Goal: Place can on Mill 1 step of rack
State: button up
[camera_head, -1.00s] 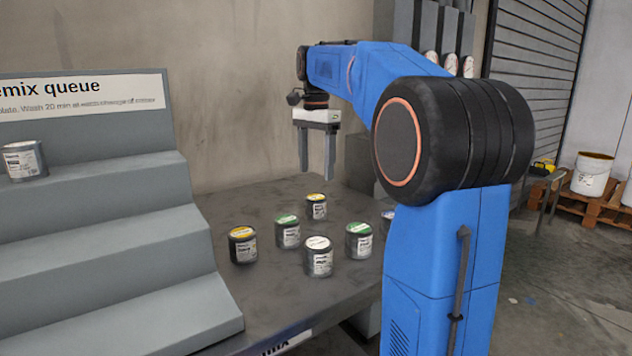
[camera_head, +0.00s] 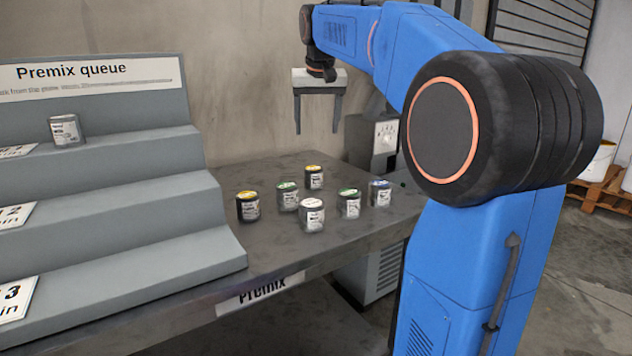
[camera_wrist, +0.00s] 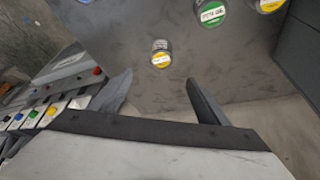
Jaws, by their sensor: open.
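A grey can (camera_head: 65,131) stands upright on the rack's (camera_head: 215,262) top step, beside a label partly cut off at the left edge. Labels reading 2 (camera_head: 14,215) and 3 (camera_head: 16,299) are on the lower steps. On the table stand two yellow-lidded cans (camera_head: 247,207) (camera_head: 314,178), two green-lidded cans (camera_head: 287,197) (camera_head: 349,203), a white-lidded can (camera_head: 312,215) and a blue-lidded can (camera_head: 380,194). My gripper (camera_head: 317,130) is open and empty, above the table's back. In the wrist view a yellow-topped can (camera_wrist: 161,55) appears just beyond the open fingertips.
A Premix queue sign (camera_head: 90,78) tops the rack. A device with coloured buttons (camera_wrist: 62,82) shows at the wrist view's left. The table front (camera_head: 270,262) is clear.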

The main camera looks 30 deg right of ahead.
aim_at(314, 168)
jog(key=x, duration=1.2)
jog(key=shift+s, duration=0.1)
jog(key=shift+a+x, duration=0.2)
jog(key=shift+x, duration=2.5)
jog(key=c, duration=1.4)
jog(key=shift+o, duration=0.2)
jog(key=shift+r, duration=0.15)
notch_tip(314, 168, up, 10)
jog(key=shift+f, duration=0.15)
